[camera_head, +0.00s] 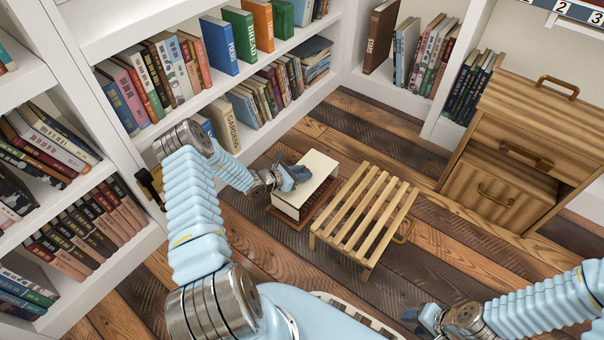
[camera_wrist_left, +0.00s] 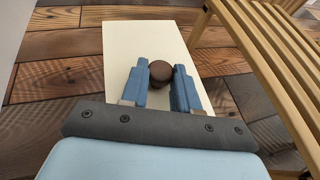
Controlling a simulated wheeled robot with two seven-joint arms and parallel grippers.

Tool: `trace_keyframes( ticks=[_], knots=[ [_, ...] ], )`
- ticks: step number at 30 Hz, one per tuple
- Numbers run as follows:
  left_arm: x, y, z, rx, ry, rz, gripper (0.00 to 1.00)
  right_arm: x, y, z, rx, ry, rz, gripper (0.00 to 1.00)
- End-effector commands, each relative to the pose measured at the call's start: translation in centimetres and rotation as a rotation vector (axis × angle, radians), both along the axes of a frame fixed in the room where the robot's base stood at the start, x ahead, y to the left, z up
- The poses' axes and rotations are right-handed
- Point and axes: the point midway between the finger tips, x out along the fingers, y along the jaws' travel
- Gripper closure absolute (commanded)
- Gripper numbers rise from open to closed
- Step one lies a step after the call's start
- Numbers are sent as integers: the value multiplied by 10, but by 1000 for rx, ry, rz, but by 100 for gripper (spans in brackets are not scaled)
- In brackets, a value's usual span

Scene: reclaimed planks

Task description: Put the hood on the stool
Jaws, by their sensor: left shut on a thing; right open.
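The hood is a cream box-like cover (camera_head: 318,168) with a dark round knob on top. It is left of the stool and over a dark reddish slatted mat or base (camera_head: 283,218). I cannot tell whether it touches that base. My left gripper (camera_head: 293,178) is shut on the knob. In the left wrist view, the blue fingers (camera_wrist_left: 161,88) are on both sides of the brown knob, with the hood's cream top (camera_wrist_left: 115,45) beneath. The stool (camera_head: 368,208) is light wood with a slatted, bare top. My right gripper (camera_head: 428,318) is open and empty at the lower right.
White bookshelves (camera_head: 235,75) full of books stand at the left and back. A wooden drawer cabinet (camera_head: 525,140) stands at the right. The stool's near edge is close to the hood.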

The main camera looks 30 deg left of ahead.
Motion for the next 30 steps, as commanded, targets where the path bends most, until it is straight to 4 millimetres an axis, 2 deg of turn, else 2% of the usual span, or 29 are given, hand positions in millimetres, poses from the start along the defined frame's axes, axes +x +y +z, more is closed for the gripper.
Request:
trace_keyframes(
  ticks=[16, 17, 21, 30],
  knots=[
    [0, 0, -11, 0, -1, 0, 100, 1, 0, -10, 0, -2, -2, 57],
    [0, 0, -12, 0, 0, 0, 66, 1, 0, -10, 0, -2, -2, 57],
    [0, 0, -12, 0, 0, 0, 45, 1, 0, -10, 0, -3, -1, 57],
    [0, 0, -9, 0, 0, 0, 45, 0, 0, -7, 0, -2, -1, 57]
  ],
)
